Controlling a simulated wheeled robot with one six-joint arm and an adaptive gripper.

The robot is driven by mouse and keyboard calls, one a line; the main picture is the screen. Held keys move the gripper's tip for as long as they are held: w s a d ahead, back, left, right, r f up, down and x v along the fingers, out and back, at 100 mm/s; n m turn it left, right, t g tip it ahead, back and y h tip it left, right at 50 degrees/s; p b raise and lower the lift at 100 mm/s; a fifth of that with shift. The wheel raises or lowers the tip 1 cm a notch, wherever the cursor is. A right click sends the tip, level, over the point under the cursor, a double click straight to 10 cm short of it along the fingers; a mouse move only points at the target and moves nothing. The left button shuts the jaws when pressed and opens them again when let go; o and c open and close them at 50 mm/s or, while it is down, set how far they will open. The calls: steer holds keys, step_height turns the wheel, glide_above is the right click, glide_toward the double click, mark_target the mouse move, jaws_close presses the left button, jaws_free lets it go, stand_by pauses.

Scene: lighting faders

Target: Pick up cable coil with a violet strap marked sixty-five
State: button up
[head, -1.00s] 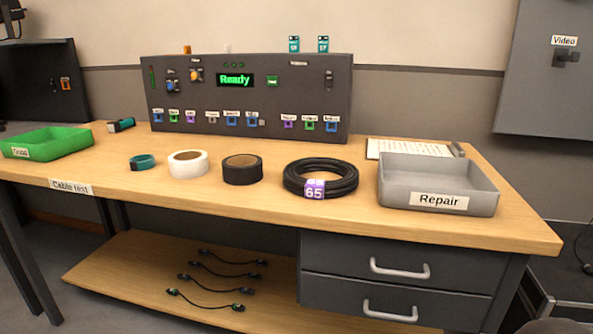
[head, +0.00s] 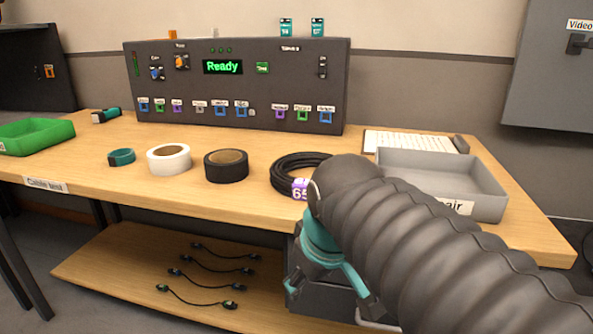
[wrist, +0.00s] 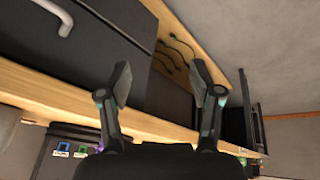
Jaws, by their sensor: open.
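The black cable coil (head: 297,170) lies flat on the wooden bench, with a violet strap (head: 299,189) showing a partly covered "65". My arm hides the coil's front right part in the head view. My gripper (head: 330,296) is in front of the bench edge, below and near the coil, apart from it. In the wrist view my gripper (wrist: 160,85) has its two fingers spread wide with nothing between them. The coil does not show clearly in the wrist view.
A grey Repair tray (head: 488,205) stands right of the coil, partly behind my arm. A black tape roll (head: 226,174) and a white tape roll (head: 169,166) stand to its left. The tester panel (head: 200,75) is behind. Drawers with a handle (wrist: 60,15) are below the bench top.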

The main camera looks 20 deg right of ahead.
steer(key=w+d+r+n, duration=0.1)
steer(key=w+r+n, duration=0.2)
steer(key=r, duration=0.1)
steer(key=w+d+r+n+g, duration=0.1)
steer(key=w+d+r+n, duration=0.1)
steer(key=w+r+n, duration=0.1)
steer(key=w+d+r+n+g+p, duration=0.1)
steer(key=w+d+r+n, duration=0.1)
steer(key=r, duration=0.4)
steer(key=shift+w+d+r+n, duration=0.15)
steer(key=shift+w+n, duration=0.15)
steer(key=shift+w, duration=0.3)
steer(key=shift+w+d+r+n, duration=0.1)
steer(key=shift+w+n, duration=0.2)
steer(key=shift+w, duration=0.3)
steer(key=w+d+r+n+g, duration=0.3)
steer(key=w+d+r+n, duration=0.4)
steer(key=n, duration=0.2)
steer(key=f, duration=0.8)
steer(key=shift+s+d+f+b, duration=0.1)
steer(key=shift+d+f+b, duration=0.2)
steer(key=shift+f, duration=0.1)
steer(key=shift+s+a+f+b, duration=0.1)
steer(key=shift+f+b, duration=0.15)
steer(key=shift+f, duration=1.05)
steer(key=shift+s+f+b, duration=0.1)
steer(key=shift+f+b, duration=0.15)
steer(key=shift+f, duration=1.05)
steer(key=shift+c, duration=0.2)
jaws_close()
